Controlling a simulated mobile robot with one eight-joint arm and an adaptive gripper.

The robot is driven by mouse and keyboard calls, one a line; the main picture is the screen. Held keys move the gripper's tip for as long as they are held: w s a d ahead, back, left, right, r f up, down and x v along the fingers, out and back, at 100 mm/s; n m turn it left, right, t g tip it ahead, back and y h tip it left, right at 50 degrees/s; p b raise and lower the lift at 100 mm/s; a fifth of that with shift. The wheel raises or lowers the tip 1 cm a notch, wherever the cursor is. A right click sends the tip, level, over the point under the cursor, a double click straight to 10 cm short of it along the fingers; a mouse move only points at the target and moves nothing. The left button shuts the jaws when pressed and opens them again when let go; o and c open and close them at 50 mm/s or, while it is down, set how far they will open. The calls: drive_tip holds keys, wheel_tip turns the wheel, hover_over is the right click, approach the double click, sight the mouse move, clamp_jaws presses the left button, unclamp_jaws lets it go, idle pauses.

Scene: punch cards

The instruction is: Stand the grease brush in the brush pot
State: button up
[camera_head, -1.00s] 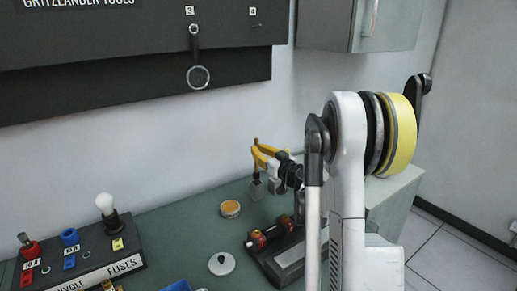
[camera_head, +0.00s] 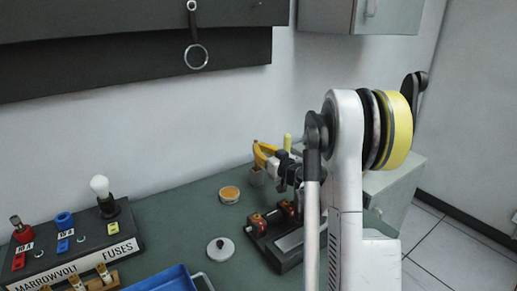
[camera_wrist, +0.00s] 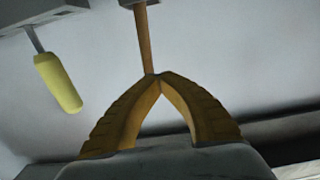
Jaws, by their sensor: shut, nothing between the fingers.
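My gripper (camera_head: 262,153) is over the far right of the bench, its yellow fingers shut and empty. In the wrist view its fingertips (camera_wrist: 154,77) meet at the free end of a thin brown handle (camera_wrist: 145,42), probably the grease brush. I cannot tell whether they touch. The handle's other end runs to a grey block-like holder (camera_wrist: 127,3) at the top edge, perhaps the brush pot, mostly cut off. A tool with a thick yellow handle (camera_wrist: 58,83) is at another grey holder (camera_wrist: 45,12); the handle also shows in the head view (camera_head: 287,143). The bristles are hidden.
A round orange-topped tin (camera_head: 230,194), a grey lid with a knob (camera_head: 220,249) and a dark stand with red parts (camera_head: 270,225) are near my arm. A blue tray (camera_head: 165,281) and a fuse board (camera_head: 80,255) lie left. The bench's back middle is clear.

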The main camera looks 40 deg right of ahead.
drive_tip(key=o, duration=0.4)
wheel_tip(320, 180, up, 10)
idle(0.4)
idle(0.6)
